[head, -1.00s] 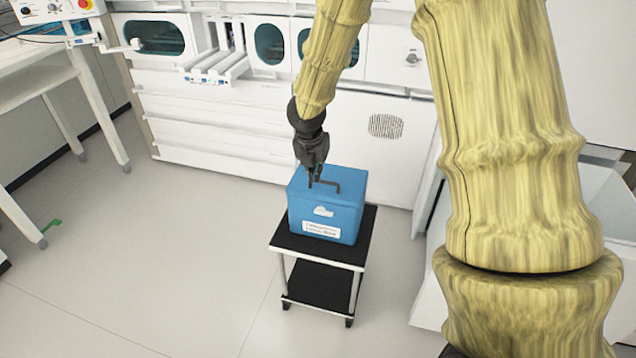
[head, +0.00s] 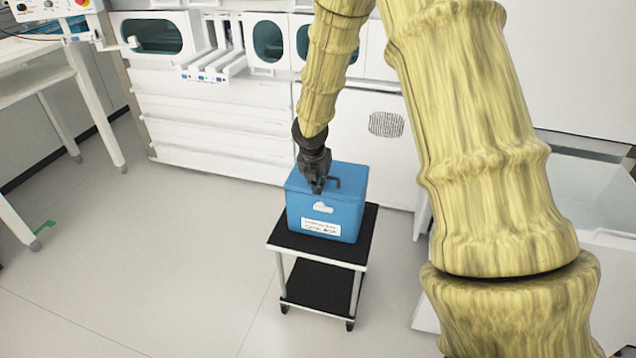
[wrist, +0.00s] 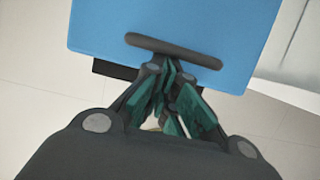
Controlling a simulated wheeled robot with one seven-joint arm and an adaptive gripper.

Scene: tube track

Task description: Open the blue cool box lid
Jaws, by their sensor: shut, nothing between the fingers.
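The blue cool box (head: 328,213) stands upright on a small black-topped stand. Its lid (head: 350,172) is down, with a dark bar handle (head: 335,182) on top. A white label is on the front. My gripper (head: 317,190) is over the front part of the lid, beside the handle. In the wrist view the handle (wrist: 175,50) crosses the blue lid (wrist: 190,20) just beyond the fingertips. My gripper (wrist: 168,70) is shut with nothing between its green-padded fingers. I cannot tell whether the fingertips touch the handle or the lid.
The stand (head: 275,240) has a black top and a lower shelf, with open floor (head: 180,260) to its left. A white cabinet wall (head: 220,130) is behind it. A white table (head: 40,90) stands at the far left, and a pale bin (head: 590,190) at the right.

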